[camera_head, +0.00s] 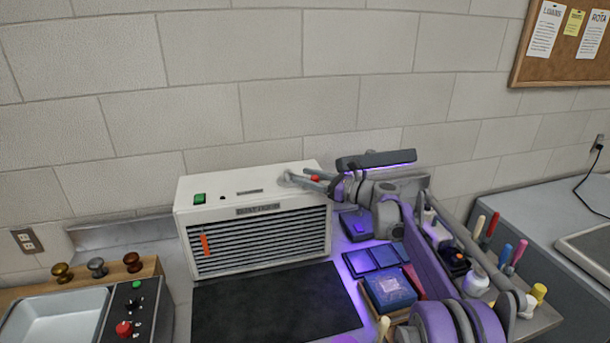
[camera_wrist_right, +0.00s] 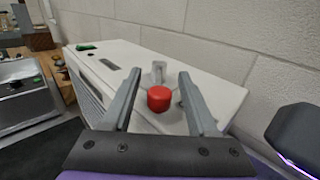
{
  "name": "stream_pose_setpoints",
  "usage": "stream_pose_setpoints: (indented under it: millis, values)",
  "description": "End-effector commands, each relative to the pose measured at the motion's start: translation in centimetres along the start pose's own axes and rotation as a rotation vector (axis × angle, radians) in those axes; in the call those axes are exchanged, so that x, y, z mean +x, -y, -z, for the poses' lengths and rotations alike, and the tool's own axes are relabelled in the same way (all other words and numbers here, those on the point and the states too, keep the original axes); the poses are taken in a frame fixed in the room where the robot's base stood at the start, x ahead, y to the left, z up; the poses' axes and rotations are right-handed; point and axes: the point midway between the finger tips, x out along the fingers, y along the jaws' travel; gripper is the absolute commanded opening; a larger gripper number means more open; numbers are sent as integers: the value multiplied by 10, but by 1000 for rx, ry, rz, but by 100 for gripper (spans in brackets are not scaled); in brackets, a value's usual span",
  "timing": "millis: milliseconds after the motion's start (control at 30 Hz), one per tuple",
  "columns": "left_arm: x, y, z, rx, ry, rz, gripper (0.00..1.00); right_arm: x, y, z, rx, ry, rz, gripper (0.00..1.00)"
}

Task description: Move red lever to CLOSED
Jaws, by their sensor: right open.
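The red lever has a red knob (camera_wrist_right: 159,98) on a grey metal arm (camera_wrist_right: 158,73), on top of a white louvred box (camera_head: 250,192). In the head view the red knob (camera_head: 315,178) is partly hidden by my right gripper (camera_head: 308,180). My right gripper is open, above the box top at its right end. In the right wrist view its two fingers (camera_wrist_right: 158,82) stand on either side of the knob, with gaps visible. No CLOSED marking is readable. My left gripper is in neither view.
The box has a green button (camera_head: 199,198) and an orange strip (camera_head: 205,244) on its grille. A black mat (camera_head: 275,305) lies in front. Blue boxes (camera_head: 390,288) and handled tools (camera_head: 490,228) crowd the right. A control box (camera_head: 135,310) stands left; the wall is close behind.

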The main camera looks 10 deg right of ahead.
Motion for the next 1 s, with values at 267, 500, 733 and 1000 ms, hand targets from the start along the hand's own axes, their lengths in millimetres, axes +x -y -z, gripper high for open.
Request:
stream_pose_setpoints:
  millis: [267, 500, 733, 1000]
  values:
    - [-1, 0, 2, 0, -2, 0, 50, 8, 0, 1, 0, -1, 0, 59]
    - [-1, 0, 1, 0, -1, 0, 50, 8, 0, 1, 0, -1, 0, 38]
    - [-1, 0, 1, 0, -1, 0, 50, 8, 0, 1, 0, -1, 0, 0]
    - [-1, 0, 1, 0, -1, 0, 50, 8, 0, 1, 0, -1, 1, 0]
